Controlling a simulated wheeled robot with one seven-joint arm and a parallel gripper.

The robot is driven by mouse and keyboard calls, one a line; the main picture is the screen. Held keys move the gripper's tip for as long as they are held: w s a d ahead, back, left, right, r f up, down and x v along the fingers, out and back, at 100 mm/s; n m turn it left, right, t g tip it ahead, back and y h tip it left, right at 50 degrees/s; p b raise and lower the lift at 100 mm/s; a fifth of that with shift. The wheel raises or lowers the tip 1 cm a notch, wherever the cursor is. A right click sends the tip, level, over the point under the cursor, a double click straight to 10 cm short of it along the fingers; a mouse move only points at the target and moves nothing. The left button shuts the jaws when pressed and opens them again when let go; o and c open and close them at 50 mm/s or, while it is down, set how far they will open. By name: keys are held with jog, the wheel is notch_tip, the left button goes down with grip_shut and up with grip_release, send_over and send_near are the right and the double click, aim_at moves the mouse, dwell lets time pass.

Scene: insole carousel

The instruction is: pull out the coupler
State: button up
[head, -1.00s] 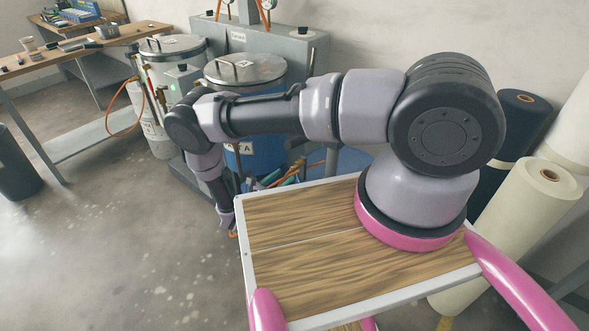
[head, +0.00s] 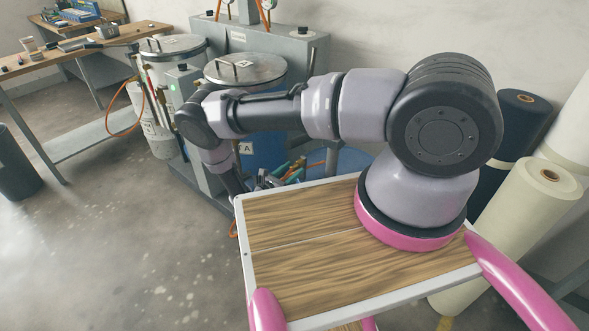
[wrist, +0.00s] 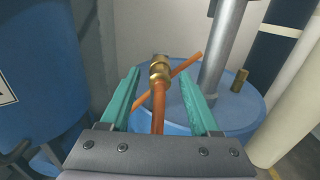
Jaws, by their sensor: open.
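The brass coupler (wrist: 160,68) sits on the end of an orange hose (wrist: 158,108) in the wrist view. My gripper (wrist: 159,73) is open, with one teal finger on each side of the coupler and hose. Gaps show between the fingers and the brass, and I see no contact. The hose runs back between the fingers towards the palm. In the head view my gripper (head: 291,171) is beyond the left back corner of my wooden top, partly hidden, and the coupler cannot be made out there.
A blue drum (wrist: 240,112) with a grey upright pipe (wrist: 222,50) and a brass fitting (wrist: 240,79) lies beyond the fingers. Another blue vessel (wrist: 35,70) stands close on the left. Rolls of material (head: 520,205) stand at the right; open floor (head: 120,250) lies left.

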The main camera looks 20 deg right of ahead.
aim_at(288, 172)
dwell(0.8)
grip_shut()
dwell(0.8)
dwell(0.5)
jog(key=shift+v, duration=3)
jog(key=shift+r, duration=0.1)
notch_tip(288, 172, up, 7)
